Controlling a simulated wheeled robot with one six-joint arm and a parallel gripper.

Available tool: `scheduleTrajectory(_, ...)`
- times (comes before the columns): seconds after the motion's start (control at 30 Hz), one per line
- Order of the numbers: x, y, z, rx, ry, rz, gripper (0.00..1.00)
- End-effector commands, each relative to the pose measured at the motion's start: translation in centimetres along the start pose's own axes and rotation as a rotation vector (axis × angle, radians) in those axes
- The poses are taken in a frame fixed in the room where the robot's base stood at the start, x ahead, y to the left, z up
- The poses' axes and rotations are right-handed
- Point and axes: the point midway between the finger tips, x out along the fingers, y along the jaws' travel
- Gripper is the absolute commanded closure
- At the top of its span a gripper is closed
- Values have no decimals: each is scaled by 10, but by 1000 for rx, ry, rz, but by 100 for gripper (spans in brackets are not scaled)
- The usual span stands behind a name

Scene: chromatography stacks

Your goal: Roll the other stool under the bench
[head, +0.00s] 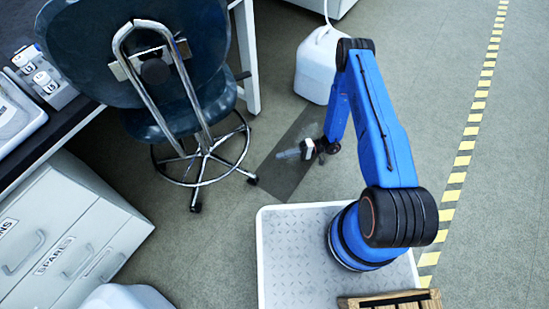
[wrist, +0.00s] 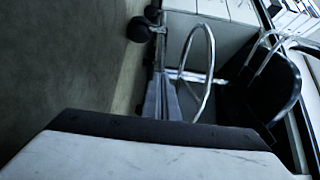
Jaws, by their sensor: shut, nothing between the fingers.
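A wheeled stool (head: 165,60) with a dark blue seat and back, chrome frame, foot ring and black casters stands upright on the floor at the left of the head view. Its back faces me, and it hides part of the bench (head: 62,128) behind it. In the wrist view the stool (wrist: 285,88) appears sideways, with its ring and casters to the left of the seat. My gripper (head: 288,154) is low over the floor, right of the stool's base and apart from it. Its fingers (wrist: 163,85) are shut and empty. No second stool shows.
A white jerrycan (head: 316,66) stands beyond my gripper. A dark floor patch (head: 293,172) lies beneath it. White drawers (head: 62,240) stand under the bench at the left.

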Motion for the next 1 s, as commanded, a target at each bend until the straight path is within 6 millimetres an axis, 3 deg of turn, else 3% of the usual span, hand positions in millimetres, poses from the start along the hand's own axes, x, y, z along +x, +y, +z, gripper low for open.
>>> scheduleTrajectory(0.17,-12,0,0,0,0,0,100)
scheduleTrajectory(0.43,-14,-1,0,0,-1,0,100)
scheduleTrajectory(0.57,-16,-11,-5,-2,-14,7,100)
scheduleTrajectory(0.67,-20,-32,-14,-1,-40,22,100)
scheduleTrajectory(1.0,-36,-128,-40,12,-159,119,100)
